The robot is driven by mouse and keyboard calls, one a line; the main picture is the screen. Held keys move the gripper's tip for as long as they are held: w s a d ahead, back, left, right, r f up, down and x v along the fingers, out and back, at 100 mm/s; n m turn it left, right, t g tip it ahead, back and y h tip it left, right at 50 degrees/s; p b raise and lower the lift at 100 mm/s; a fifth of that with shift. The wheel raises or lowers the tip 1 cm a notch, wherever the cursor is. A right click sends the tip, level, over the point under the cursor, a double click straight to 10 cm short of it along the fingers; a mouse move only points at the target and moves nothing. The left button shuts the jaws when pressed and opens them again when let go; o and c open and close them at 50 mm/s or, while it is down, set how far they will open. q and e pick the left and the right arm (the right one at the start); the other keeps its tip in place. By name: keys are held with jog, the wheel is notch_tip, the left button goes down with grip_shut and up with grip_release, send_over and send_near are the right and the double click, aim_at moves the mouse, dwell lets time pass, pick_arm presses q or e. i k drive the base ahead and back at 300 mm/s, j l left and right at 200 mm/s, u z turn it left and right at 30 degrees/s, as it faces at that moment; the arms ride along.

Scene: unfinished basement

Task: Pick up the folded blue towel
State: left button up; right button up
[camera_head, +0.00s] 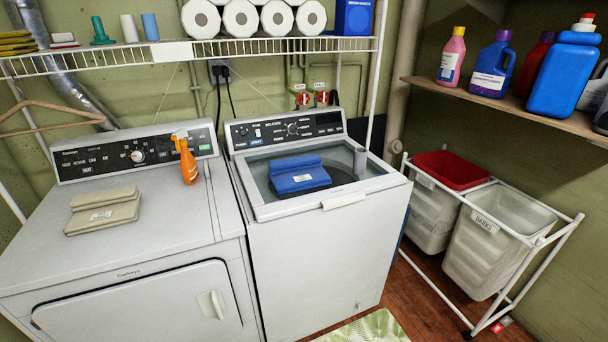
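The folded blue towel (298,175) lies on the top of the washer (325,233), over its dark glass lid area, with a small white label on its front side. A small grey cylinder (360,161) stands to its right on the washer. A folded beige towel (103,212), also with a label, lies on the dryer (130,258) to the left. Neither of my grippers shows in the head view.
An orange spray bottle (186,158) stands on the dryer, left of the washer. A wire shelf (200,48) with paper rolls hangs above both machines. A wooden shelf (500,101) with detergent bottles juts out at right. A laundry sorter (484,243) stands below it.

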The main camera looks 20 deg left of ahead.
aim_at(301, 173)
jog(key=i+j, duration=0.3)
jog(key=j, duration=0.15)
jog(key=i+j, duration=0.35)
jog(key=j+z, duration=0.05)
jog(key=j, duration=0.05)
